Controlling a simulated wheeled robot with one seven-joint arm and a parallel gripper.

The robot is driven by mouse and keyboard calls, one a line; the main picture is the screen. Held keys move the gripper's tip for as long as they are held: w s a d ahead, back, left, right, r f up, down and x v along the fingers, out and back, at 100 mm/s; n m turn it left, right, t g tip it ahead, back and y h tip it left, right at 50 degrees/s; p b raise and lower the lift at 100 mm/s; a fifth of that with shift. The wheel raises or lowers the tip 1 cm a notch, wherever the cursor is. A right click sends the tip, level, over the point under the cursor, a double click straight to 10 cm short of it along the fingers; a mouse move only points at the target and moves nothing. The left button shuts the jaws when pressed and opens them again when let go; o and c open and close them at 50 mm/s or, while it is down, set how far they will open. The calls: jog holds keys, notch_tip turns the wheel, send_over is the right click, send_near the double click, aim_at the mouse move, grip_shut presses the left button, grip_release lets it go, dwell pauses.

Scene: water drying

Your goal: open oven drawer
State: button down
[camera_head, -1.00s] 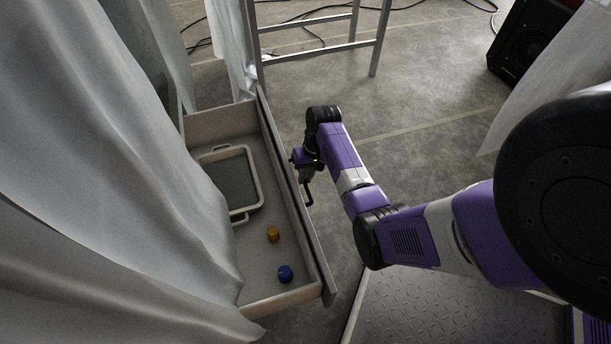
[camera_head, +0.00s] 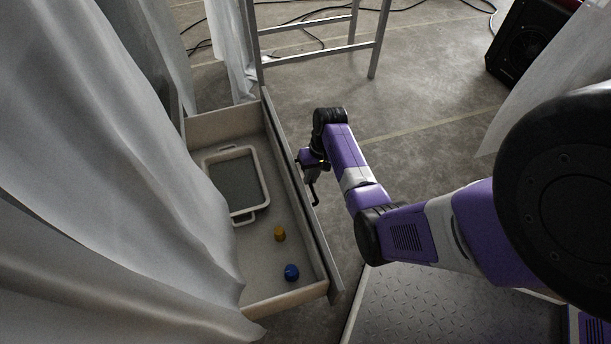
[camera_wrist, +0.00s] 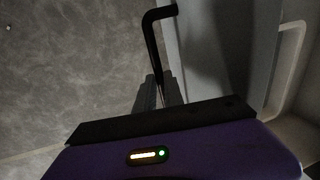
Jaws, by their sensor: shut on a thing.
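The oven drawer (camera_head: 262,290) is pulled out from behind the white curtain, its front panel (camera_head: 297,190) facing right. A tray with a handle (camera_head: 262,184), a yellow piece (camera_head: 279,234) and a blue piece (camera_head: 291,272) lie inside the drawer. My gripper (camera_head: 308,180) is at the outer side of the front panel. In the wrist view, my gripper (camera_wrist: 158,92) is shut on the dark bar handle (camera_wrist: 152,40), whose far end bends toward the drawer front. The drawer's back is hidden by the curtain.
White curtains (camera_head: 100,180) hang at the left and cover part of the drawer. A metal ladder-like frame (camera_head: 315,48) stands at the back. A black speaker-like box (camera_head: 527,45) is at the upper right. Bare concrete floor (camera_head: 430,110) lies right of the drawer.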

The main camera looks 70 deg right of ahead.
jog(key=shift+s+d+p, duration=0.45)
jog(key=shift+s+d, duration=0.6)
jog(key=shift+s, duration=0.1)
jog(key=c, duration=1.5)
grip_release()
jog(key=shift+o, duration=0.2)
notch_tip(320, 180, up, 8)
jog(key=s+p, duration=0.1)
jog(key=p, duration=0.3)
jog(key=shift+d+f, duration=0.15)
jog(key=shift+d, duration=0.3)
